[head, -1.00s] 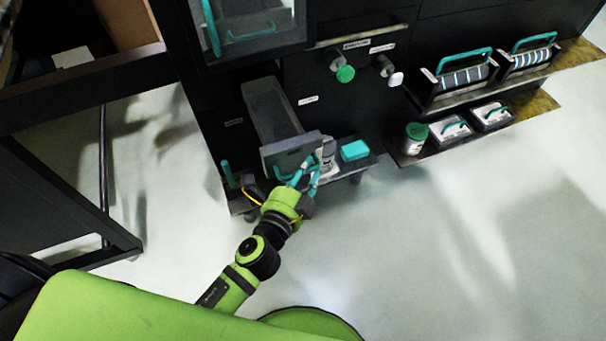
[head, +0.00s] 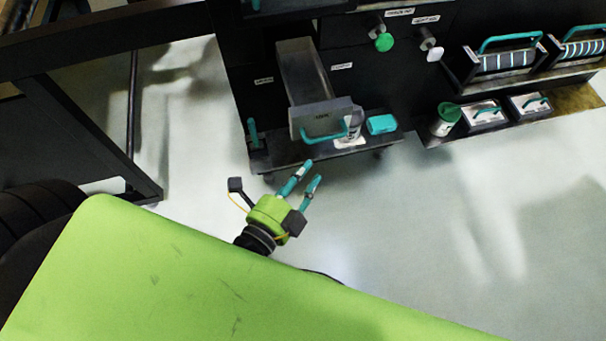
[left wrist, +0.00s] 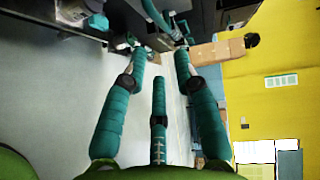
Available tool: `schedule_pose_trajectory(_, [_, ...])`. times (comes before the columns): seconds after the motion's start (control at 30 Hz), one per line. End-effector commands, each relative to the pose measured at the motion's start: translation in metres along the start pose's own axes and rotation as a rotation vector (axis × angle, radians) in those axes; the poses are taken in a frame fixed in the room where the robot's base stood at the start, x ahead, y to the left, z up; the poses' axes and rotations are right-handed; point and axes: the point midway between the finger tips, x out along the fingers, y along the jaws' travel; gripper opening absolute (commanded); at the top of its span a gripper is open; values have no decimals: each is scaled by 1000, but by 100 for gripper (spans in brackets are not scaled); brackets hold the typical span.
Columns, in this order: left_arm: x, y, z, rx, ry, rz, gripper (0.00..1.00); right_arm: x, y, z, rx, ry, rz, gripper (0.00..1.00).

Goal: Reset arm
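My left gripper (head: 311,170) is in the head view, in front of the dark cabinet and below the open drawer. Its teal fingers are spread and nothing is between them. In the left wrist view the fingers (left wrist: 160,60) are also apart and empty. The grey drawer (head: 303,70) stands pulled out, with a teal handle (head: 327,138) on its front; the fingertips are clear of that handle. My right gripper does not show in either view.
A low shelf holds a white bottle (head: 354,122) and a teal box (head: 381,124). A green-lidded canister (head: 444,122) and handled cases (head: 507,60) stand at the right. A dark frame (head: 85,130) is at the left. The pale floor (head: 430,230) at the right is clear.

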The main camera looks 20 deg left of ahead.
Motion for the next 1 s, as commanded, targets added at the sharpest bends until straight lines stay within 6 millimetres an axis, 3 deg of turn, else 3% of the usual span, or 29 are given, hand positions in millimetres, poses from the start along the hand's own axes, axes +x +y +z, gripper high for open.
schedule_pose_trajectory(0.53, [0,0,0,0,0,0,30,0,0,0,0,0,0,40])
schedule_pose_trajectory(0.63, [1,13,0,-27,-1,23,30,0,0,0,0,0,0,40])
schedule_pose_trajectory(0.77, [6,69,4,-155,-16,125,30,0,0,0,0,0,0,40])
schedule_pose_trajectory(0.87, [4,139,12,-315,-62,259,30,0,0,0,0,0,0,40])
schedule_pose_trajectory(1.0, [-14,240,30,-547,-185,462,30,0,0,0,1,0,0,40])
